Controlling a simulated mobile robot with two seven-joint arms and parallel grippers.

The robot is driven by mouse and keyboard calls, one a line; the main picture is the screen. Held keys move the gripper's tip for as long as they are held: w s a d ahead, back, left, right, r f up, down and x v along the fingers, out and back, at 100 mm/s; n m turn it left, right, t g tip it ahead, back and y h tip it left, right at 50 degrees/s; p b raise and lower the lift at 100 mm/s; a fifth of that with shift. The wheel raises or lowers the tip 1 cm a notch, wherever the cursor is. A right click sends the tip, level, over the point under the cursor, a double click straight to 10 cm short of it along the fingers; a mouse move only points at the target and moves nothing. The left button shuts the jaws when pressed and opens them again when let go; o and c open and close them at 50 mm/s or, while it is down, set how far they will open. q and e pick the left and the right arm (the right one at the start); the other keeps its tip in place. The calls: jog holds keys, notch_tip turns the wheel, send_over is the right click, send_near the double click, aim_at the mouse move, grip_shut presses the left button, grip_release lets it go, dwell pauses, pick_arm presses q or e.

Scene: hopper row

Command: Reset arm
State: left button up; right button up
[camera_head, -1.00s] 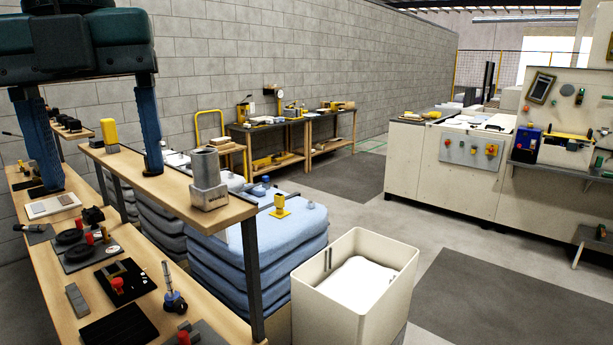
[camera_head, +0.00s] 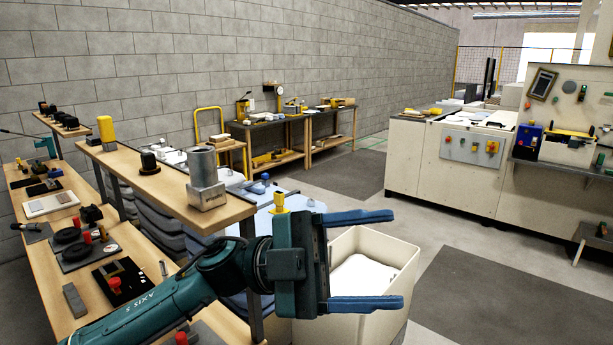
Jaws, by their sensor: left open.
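My left gripper (camera_head: 362,260) is open and empty. Its two blue fingers point to the right, one above the other, with a wide gap between them. It hangs in front of the white bin (camera_head: 392,245) and covers part of the bin's left side. My left arm (camera_head: 185,300) comes in from the lower left, across the front of the wooden workbench. My right gripper is not in view.
A wooden shelf (camera_head: 165,190) holds a grey metal cylinder on a block (camera_head: 206,180), a black knob (camera_head: 149,161) and a yellow item (camera_head: 106,129). Blue stacked sacks (camera_head: 262,195) stand behind the gripper, partly hidden. Open floor (camera_head: 500,290) lies to the right.

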pick_arm(q)
jog(key=w+a+f+n+t+y, duration=0.2)
jog(key=w+a+f+n+t, duration=0.1)
jog(key=f+n+t, duration=0.5)
jog(key=w+a+f+n+t+y, duration=0.25)
jog(key=w+f+n+t, duration=0.2)
jog(key=n+t, duration=0.45)
jog(key=w+a+f+n+t+y, duration=0.2)
jog(key=a+f+n+t, duration=0.1)
jog(key=f+n+t, duration=0.5)
jog(key=s+a+f+n+g+y, duration=0.1)
jog(key=s+a+f+n+y, duration=0.25)
jog(key=f, duration=0.45)
jog(key=s+a+f+n+y, duration=0.2)
jog(key=a+f+y, duration=0.2)
jog(key=f, duration=0.4)
jog(key=s+a+f+g+y, duration=0.3)
jog(key=s+a+f+g, duration=0.2)
jog(key=s+f, duration=0.7)
jog(key=shift+a+n+g, duration=0.3)
jog(key=shift+a+n, duration=0.15)
jog(key=shift+a, duration=0.05)
jog(key=shift+f, duration=0.1)
